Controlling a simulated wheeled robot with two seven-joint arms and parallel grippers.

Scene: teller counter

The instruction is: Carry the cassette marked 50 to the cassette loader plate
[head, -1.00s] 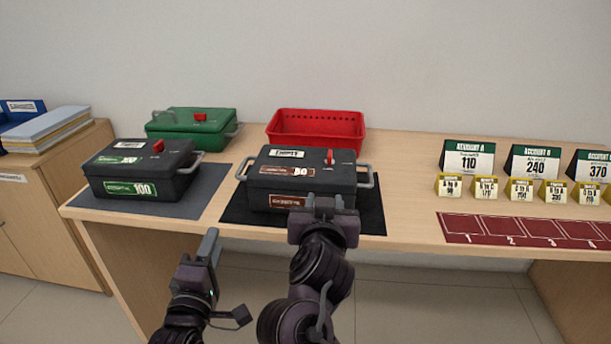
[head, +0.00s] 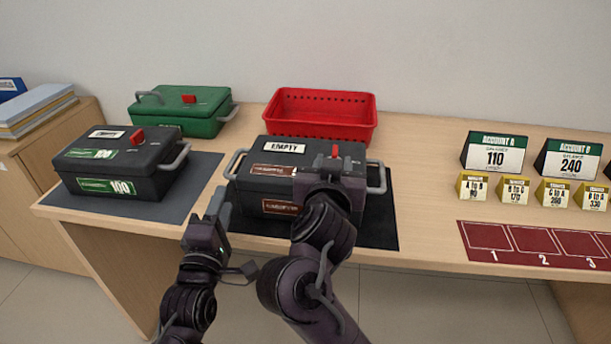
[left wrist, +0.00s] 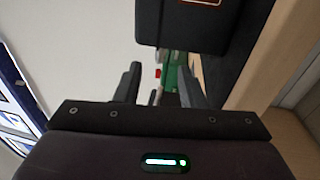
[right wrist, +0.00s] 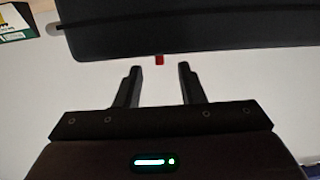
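The cassette with brown labels (head: 252,190) is a black case with a red latch, an EMPTY label and two side handles. It sits on a black mat (head: 378,236); its number is not clearly readable now. My left gripper (head: 217,207) is open and empty, below and just left of its left handle (head: 234,165). My right gripper (head: 335,170) is before its right front and hides part of it. The right wrist view shows those fingers (right wrist: 157,85) open with nothing between them, a dark case edge beyond. I cannot tell which surface is the loader plate.
A black cassette marked 100 (head: 115,165) sits on a grey mat (head: 205,170) at left. A green case (head: 185,110) and a red basket (head: 320,115) stand behind. Account signs (head: 495,152) and a numbered red strip (head: 535,245) are at right.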

